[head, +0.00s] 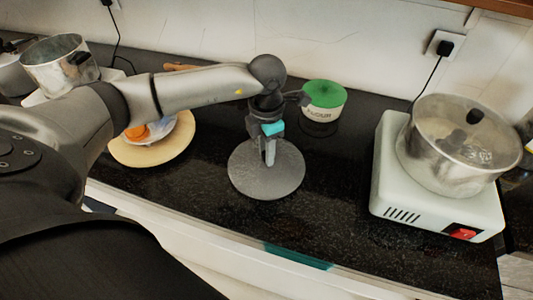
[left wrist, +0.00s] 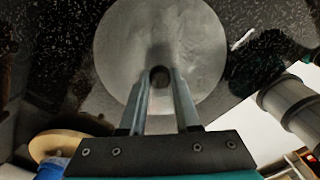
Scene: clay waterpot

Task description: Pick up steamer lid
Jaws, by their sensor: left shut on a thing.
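The steamer lid is a round grey metal disc (head: 284,183) in the middle of the black counter in the head view. In the left wrist view the lid (left wrist: 195,45) fills the top centre. My left gripper (head: 268,160) comes down from above and is shut on the lid's small dark knob at its centre. My right gripper is not in view.
A green-topped flour tin (head: 324,100) stands behind the lid. A lidded pot (head: 450,150) sits on a white hot plate (head: 400,195) at right. A round wooden board (head: 150,155) with a bowl is at left, near an open metal pot (head: 60,65). Counter between lid and hot plate is clear.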

